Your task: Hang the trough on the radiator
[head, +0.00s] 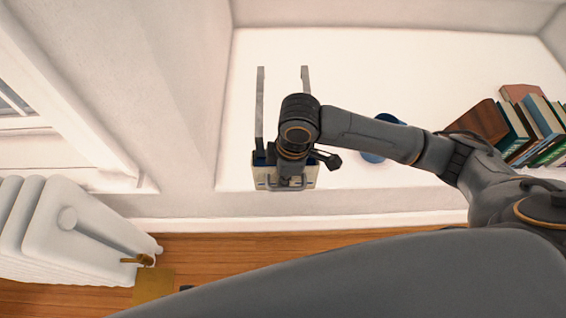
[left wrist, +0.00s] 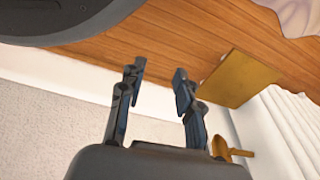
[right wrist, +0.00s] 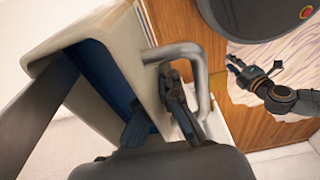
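The trough (head: 268,180) is a cream box with a blue inside, a grey handle and two long grey hanger arms. In the head view it is above the front edge of a white shelf, left of centre. My right gripper (head: 288,178) is at it, largely hidden by its own wrist. In the right wrist view, my right gripper (right wrist: 155,115) has its fingers on either side of the trough's wall (right wrist: 147,85), by the handle (right wrist: 203,75). The white radiator (head: 75,225) stands at the lower left. My left gripper (left wrist: 158,75) is open and empty.
A brass valve (head: 140,260) sits at the radiator's end, above a golden plate (head: 153,286) on the wooden floor. A window (head: 40,110) is at left. Books (head: 530,125) and a blue object (head: 373,157) are on the white shelf (head: 400,70), otherwise largely clear.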

